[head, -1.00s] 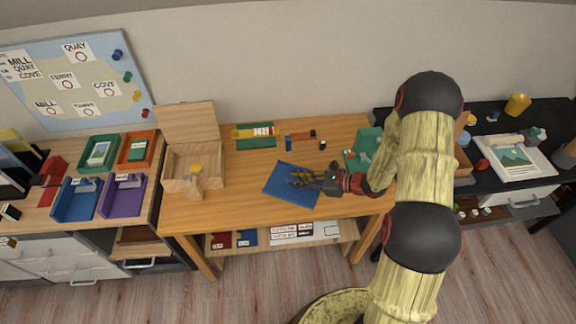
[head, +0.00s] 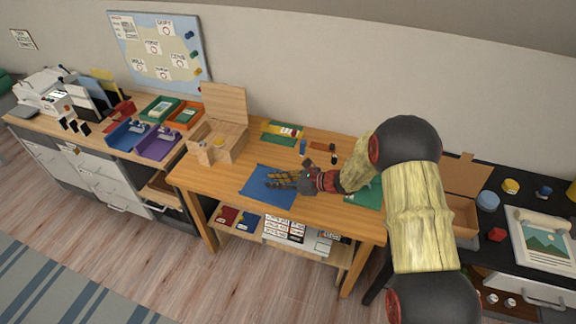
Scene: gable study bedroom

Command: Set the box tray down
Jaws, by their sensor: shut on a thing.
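My gripper (head: 278,180) is in the head view, low over the blue mat (head: 258,197) on the wooden table. Its dark fingers are shut on a small wood-coloured piece, which looks like the box tray (head: 284,176). The tray's outline is mostly hidden by the fingers, and I cannot tell whether it touches the mat. The wooden box (head: 232,138) stands to the left and behind, with its lid raised against the wall side. A yellowish knob-like thing (head: 218,142) shows at the box's front.
A green and yellow set of cards (head: 281,132) and small blocks (head: 303,147) lie at the back of the table. A green mat (head: 366,194) lies right, partly behind my arm. Blue and purple trays (head: 157,146) stand on the left desk. The table's front left is bare.

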